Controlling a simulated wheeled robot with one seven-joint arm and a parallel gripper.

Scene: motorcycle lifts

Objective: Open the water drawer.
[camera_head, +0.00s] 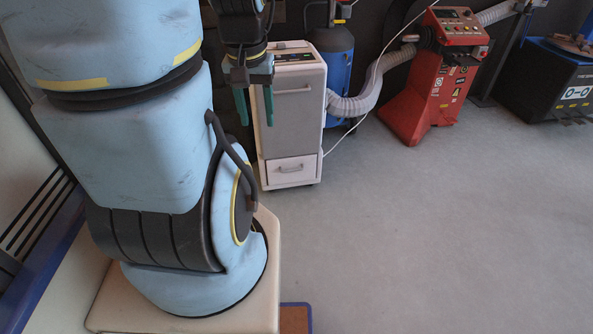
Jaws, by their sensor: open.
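A white cabinet unit on small casters (317,80) stands at the upper middle, against the dark wall. Its lower front holds a small white drawer (291,165) with a grey handle, which looks shut. Above it is a tall grey front panel (293,125) with a horizontal handle near its top. I cannot tell from labels which one is the water drawer. My gripper (255,122) hangs pointing down, its two green fingers apart and empty. In the picture it overlaps the left part of the cabinet, above the small drawer. I cannot tell whether it touches the cabinet.
A blue cylinder (338,70) stands right behind the cabinet, with a thin white cable running down beside it. A ribbed hose (370,92) leads to a red machine (435,90). A dark machine (545,85) stands far right. The grey floor (430,230) in front is clear.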

